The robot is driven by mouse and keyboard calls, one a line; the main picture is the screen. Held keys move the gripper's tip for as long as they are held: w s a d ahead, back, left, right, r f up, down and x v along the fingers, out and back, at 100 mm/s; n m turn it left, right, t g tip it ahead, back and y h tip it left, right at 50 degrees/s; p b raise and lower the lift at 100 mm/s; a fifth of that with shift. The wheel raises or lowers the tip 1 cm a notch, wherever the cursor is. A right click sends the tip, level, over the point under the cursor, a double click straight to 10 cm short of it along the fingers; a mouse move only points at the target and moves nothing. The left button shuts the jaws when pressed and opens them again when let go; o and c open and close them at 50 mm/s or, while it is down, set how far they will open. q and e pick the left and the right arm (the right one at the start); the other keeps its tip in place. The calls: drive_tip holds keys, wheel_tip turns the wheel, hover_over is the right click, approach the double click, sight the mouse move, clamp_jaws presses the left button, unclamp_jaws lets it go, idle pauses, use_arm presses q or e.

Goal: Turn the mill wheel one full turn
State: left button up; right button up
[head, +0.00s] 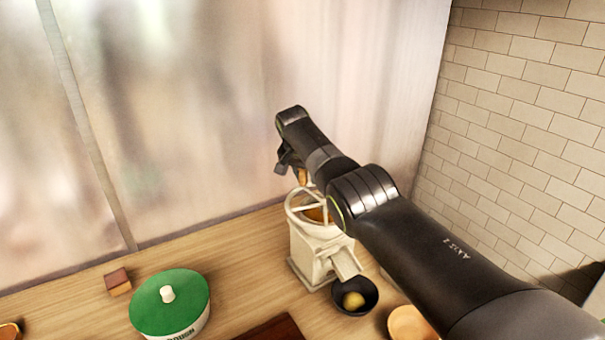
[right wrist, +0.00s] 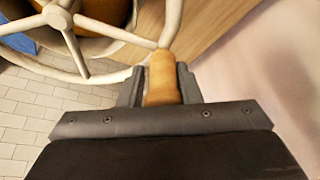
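The cream mill (head: 305,258) stands on the wooden counter near the back wall. Its spoked wheel (head: 291,213) is on top, and the right wrist view shows its rim and spokes (right wrist: 108,30). A tan wooden handle (right wrist: 162,78) rises from the rim; it shows small in the head view (head: 303,176). My right gripper (right wrist: 161,84) has one finger on each side of this handle and looks closed on it. In the head view the right gripper (head: 287,160) is above the wheel's back side. My right arm hides part of the wheel. My left gripper is out of view.
A dark bowl (head: 368,289) with a yellowish lump (head: 353,300) sits below the mill's spout. A green-lidded tin (head: 190,308), a small brown block (head: 118,282) and an orange-tan bowl (head: 405,322) are nearby. A tiled wall (head: 520,120) bounds the right.

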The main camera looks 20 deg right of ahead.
drive_tip(key=shift+o, duration=1.1)
drive_tip(key=shift+s+d+f, duration=0.2)
drive_tip(key=shift+s+d, duration=0.05)
drive_tip(key=shift+d, duration=0.05)
drive_tip(key=shift+o, duration=0.3)
drive_tip(key=shift+d+r, duration=0.1)
drive_tip(key=shift+d, duration=0.05)
drive_tip(key=shift+w+a+r, duration=0.1)
drive_tip(key=shift+a, duration=0.2)
drive_tip(key=shift+r, duration=0.25)
drive_tip(key=b+v, duration=0.5)
drive_tip(key=v, duration=1.1)
drive_tip(key=shift+r, duration=0.35)
